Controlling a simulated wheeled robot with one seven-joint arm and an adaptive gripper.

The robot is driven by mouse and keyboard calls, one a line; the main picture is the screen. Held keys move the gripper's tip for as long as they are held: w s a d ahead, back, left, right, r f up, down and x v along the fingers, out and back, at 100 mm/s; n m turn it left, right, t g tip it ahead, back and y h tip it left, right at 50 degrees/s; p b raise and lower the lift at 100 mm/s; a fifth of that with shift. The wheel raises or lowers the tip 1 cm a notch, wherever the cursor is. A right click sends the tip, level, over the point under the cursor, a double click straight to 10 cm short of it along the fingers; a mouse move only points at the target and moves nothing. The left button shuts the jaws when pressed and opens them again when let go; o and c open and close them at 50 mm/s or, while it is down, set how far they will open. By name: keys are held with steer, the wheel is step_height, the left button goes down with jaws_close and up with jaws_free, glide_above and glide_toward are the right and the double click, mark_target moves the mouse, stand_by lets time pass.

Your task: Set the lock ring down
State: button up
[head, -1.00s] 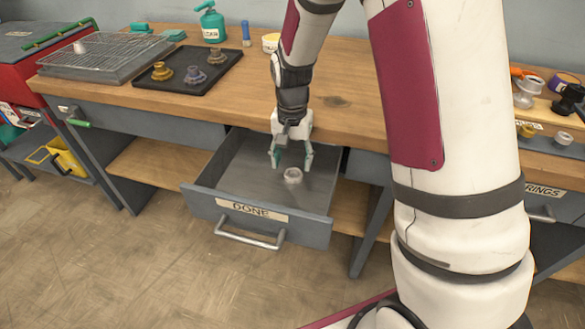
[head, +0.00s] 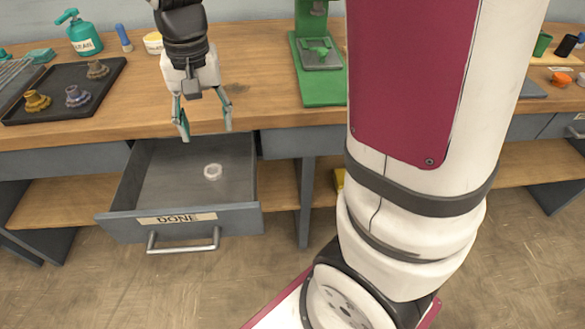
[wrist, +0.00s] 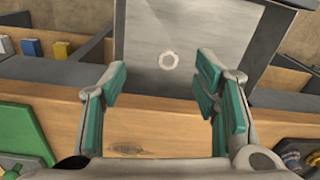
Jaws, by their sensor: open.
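The lock ring (head: 213,171) is a small pale ring lying flat on the floor of the open drawer labelled DONE (head: 160,185). In the wrist view the ring (wrist: 169,60) shows beyond my fingertips, with nothing around it. My gripper (head: 205,128) is open and empty, with teal finger pads, above the bench's front edge and higher than the drawer. In the wrist view my gripper (wrist: 164,90) has its two fingers wide apart, and the ring is apart from both.
A black tray (head: 105,66) with several knobbed parts lies on the bench at left. A teal spray bottle (head: 80,36), a blue tube and a small tub stand behind. A green press (head: 318,92) stands right of my gripper. The drawer sticks out from the bench.

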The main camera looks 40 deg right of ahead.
steer(key=s+r+n, duration=0.2)
steer(key=s+r, duration=0.1)
steer(key=s, duration=0.9)
steer(key=s+r+n+t, duration=0.1)
steer(key=s+r+n, duration=0.2)
steer(key=s, duration=1)
steer(key=shift+r, duration=0.25)
steer(key=shift+d, duration=0.1)
step_height(320, 180, up, 14)
steer(key=t+p, duration=0.2)
steer(key=p, duration=1)
steer(key=shift+d+r+t+p, duration=0.15)
steer(key=shift+t+p, duration=0.2)
steer(key=shift+t, duration=0.05)
steer(key=shift+w, duration=0.15)
